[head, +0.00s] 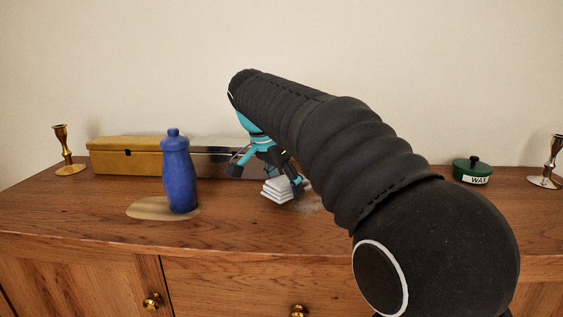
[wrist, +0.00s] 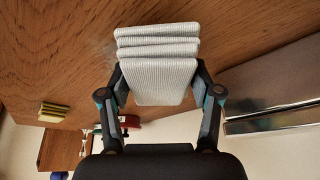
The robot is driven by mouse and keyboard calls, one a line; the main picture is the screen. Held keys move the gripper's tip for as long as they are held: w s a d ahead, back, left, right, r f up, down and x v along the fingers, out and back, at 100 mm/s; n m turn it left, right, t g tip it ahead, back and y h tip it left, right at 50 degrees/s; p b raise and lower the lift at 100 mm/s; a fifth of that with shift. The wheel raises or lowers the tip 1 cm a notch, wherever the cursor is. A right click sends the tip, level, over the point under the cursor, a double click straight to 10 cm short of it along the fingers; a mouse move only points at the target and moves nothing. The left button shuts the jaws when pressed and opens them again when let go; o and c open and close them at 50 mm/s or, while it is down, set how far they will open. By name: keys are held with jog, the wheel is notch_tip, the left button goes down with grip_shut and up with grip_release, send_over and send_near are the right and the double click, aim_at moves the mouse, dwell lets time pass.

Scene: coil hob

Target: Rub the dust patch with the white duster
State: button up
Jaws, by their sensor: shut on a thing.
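The white duster (head: 277,189) is a folded, ribbed cloth, held low over the wooden top just right of the blue bottle. My gripper (head: 264,174) is shut on it. In the wrist view the duster (wrist: 157,60) sits between the two fingers of my gripper (wrist: 160,82), its folds pointing away from the palm. A faint grey speckled dust patch (head: 309,207) lies on the wood at the duster's right; part of it is hidden by the duster and my arm. I cannot tell whether the duster touches the wood.
A blue bottle (head: 177,175) stands on a tan patch (head: 146,208). A long yellow box (head: 130,160) lies behind it, beside a shiny metal piece (head: 210,163). A brass candlestick (head: 66,150) stands left; a green wax tin (head: 472,171) and another candlestick (head: 548,165) stand right.

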jog(key=shift+r, duration=2.85)
